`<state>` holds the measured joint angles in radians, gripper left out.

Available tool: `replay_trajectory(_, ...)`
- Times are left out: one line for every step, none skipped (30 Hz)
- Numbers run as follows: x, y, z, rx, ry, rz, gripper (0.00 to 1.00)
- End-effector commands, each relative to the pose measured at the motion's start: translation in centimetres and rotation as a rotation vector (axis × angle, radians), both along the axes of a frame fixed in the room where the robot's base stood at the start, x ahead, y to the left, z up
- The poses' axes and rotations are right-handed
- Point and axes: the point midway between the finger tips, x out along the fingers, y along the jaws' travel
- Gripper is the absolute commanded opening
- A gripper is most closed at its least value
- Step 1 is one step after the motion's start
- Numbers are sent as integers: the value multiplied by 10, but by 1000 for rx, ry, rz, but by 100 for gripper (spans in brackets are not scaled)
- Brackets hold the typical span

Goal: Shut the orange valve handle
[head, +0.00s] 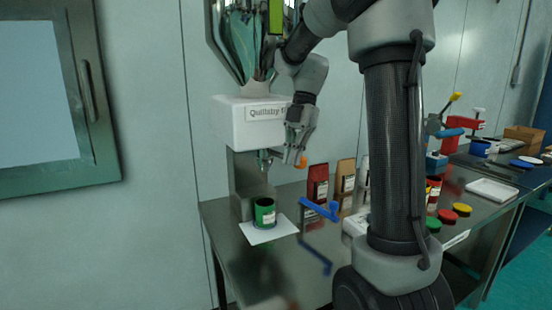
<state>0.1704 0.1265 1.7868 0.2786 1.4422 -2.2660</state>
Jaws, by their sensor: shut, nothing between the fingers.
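The orange valve handle (301,162) shows only as a small orange end just below and right of my gripper's fingertips. The rest of it is hidden behind the gripper. My gripper (292,156) points down in front of the right side of the white hopper box (238,128) and is shut with nothing in it. It is close to the orange end; I cannot tell whether they touch. A nozzle (264,157) hangs below the box. A green tin (264,212) stands upright under the nozzle on a white sheet (287,228).
A blue lever (319,209) sits at the middle of the metal table (285,265). A red bag (317,182) and a brown bag (345,175) stand behind it. Coloured lids (447,215) and a white tray (492,190) lie right of my arm, which hides part of the table.

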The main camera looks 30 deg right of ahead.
Motion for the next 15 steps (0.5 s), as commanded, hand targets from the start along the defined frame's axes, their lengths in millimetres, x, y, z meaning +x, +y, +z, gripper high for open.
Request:
replay_trajectory(1,-8,0,1,1,-3,0)
replay_trajectory(1,-12,0,1,1,-5,0)
replay_trajectory(2,-18,0,1,1,-6,0)
replay_trajectory(3,-22,0,1,0,-5,0)
replay_trajectory(3,-26,0,1,0,-5,0)
replay_trajectory(4,-30,-1,1,1,-6,0)
replay_trajectory(5,-34,-1,1,1,-6,0)
replay_trajectory(6,-37,0,0,0,-6,0)
replay_trajectory(7,-41,0,0,-1,-6,0)
replay_trajectory(8,-44,0,0,-1,-6,0)
replay_trajectory(9,-46,0,0,0,-6,0)
replay_trajectory(10,-49,-1,0,0,-6,0)
replay_trajectory(11,-51,-1,0,1,-6,0)
replay_trajectory(12,-53,0,0,0,-5,0)
replay_trajectory(12,-55,0,0,0,-5,0)
